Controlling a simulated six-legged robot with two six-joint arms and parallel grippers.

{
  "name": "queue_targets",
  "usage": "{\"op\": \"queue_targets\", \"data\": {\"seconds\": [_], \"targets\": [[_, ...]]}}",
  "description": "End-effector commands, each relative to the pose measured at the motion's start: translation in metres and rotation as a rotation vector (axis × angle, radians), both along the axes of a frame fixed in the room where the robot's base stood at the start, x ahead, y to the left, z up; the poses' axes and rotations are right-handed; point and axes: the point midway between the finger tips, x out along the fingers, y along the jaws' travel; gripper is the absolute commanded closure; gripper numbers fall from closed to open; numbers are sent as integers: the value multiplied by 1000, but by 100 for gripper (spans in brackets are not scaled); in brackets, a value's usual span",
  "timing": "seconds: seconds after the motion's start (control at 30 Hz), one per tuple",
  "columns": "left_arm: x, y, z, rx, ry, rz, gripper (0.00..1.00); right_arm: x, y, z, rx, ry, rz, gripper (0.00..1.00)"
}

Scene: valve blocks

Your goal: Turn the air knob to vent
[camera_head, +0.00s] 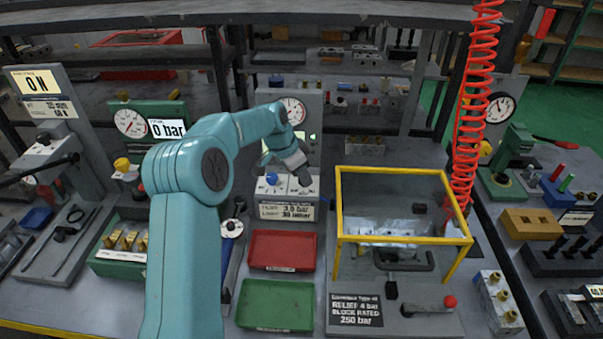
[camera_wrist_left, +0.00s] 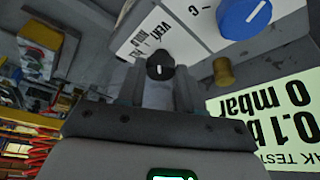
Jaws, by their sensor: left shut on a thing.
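The air knob (camera_wrist_left: 160,66) is a small black knob with a white mark. It sits between the fingertips of my left gripper (camera_wrist_left: 160,80), beside a white label (camera_wrist_left: 152,38) with an upside-down word that reads like VENT. In the head view my left gripper (camera_head: 303,180) reaches down onto the sloped top of the grey test block and hides the black knob. A blue knob (camera_wrist_left: 245,16) sits beside it on its own label; it also shows in the head view (camera_head: 271,179). My right gripper is not in view.
A lit leak-test display (camera_wrist_left: 265,120) and a brass fitting (camera_wrist_left: 223,70) are close to my left gripper. A red tray (camera_head: 283,250) and a green tray (camera_head: 275,304) lie in front. A yellow-framed guard (camera_head: 403,240) and a red coiled hose (camera_head: 470,110) stand at right.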

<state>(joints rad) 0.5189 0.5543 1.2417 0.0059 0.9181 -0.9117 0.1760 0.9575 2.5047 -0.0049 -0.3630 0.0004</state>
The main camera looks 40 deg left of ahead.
Motion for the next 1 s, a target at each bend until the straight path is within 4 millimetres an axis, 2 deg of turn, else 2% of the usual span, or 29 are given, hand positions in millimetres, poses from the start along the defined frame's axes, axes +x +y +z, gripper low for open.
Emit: {"op": "queue_targets", "data": {"seconds": [0.27,0.3,0.33,0.37,0.63,0.73,0.87,1.0], "targets": [[0,1,2,4,-3,0,95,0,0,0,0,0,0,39],[0,1,2,4,-3,0,52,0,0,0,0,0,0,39],[0,1,2,4,-3,0,42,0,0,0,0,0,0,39],[0,1,2,4,-3,0,39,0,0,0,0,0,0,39],[0,0,1,2,-2,0,39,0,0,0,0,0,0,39],[-2,1,7,2,-3,1,39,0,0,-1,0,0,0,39],[-10,5,28,4,-6,2,39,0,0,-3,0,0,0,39],[-24,9,64,5,-7,3,39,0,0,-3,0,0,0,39]]}}
